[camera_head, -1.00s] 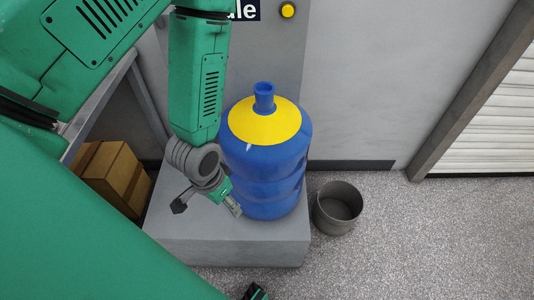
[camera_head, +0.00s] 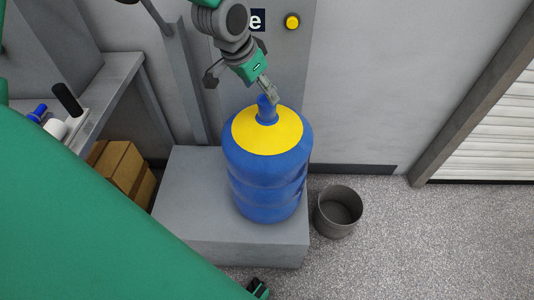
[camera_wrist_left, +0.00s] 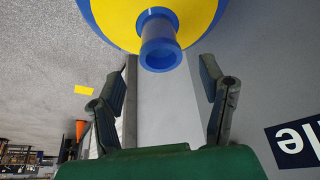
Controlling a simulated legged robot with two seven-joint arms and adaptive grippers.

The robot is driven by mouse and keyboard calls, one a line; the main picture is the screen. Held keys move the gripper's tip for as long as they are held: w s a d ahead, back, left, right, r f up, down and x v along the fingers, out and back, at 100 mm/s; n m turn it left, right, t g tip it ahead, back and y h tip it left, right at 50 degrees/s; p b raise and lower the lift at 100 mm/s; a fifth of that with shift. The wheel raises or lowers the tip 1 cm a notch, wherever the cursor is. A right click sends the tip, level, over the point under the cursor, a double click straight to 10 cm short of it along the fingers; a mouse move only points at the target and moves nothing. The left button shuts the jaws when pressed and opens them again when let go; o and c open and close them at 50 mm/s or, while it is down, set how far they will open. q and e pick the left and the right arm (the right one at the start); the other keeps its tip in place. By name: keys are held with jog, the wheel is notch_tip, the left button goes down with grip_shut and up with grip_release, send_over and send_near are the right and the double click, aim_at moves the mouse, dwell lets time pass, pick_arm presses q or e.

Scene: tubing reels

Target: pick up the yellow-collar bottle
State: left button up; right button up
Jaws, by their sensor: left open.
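The yellow-collar bottle (camera_head: 265,175) is a large blue jug with a yellow shoulder and a narrow blue neck. It stands upright on a grey block (camera_head: 190,215). My left gripper (camera_head: 268,90) is beside the bottle's neck, at its height or slightly above, and its fingers partly cover the neck. In the left wrist view the two fingers (camera_wrist_left: 165,70) are spread apart and empty. The blue neck (camera_wrist_left: 160,45) shows just beyond the fingertips, roughly centred between them. I cannot tell whether a finger touches it.
A dark grey bucket (camera_head: 338,210) stands on the floor right of the block. A cardboard box (camera_head: 122,170) is at the left, below a grey shelf (camera_head: 110,85). A grey panel with a yellow button (camera_head: 292,21) rises behind the bottle. The floor at right is clear.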

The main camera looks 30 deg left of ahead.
aim_at(266, 100)
pick_arm(q)
jog(key=shift+x, duration=1.05)
jog(key=b+x, duration=0.1)
jog(key=x, duration=0.3)
jog(key=shift+w+f, duration=0.15)
jog(key=shift+f, duration=0.15)
jog(key=shift+a, duration=0.1)
jog(key=shift+r, duration=0.1)
grip_shut()
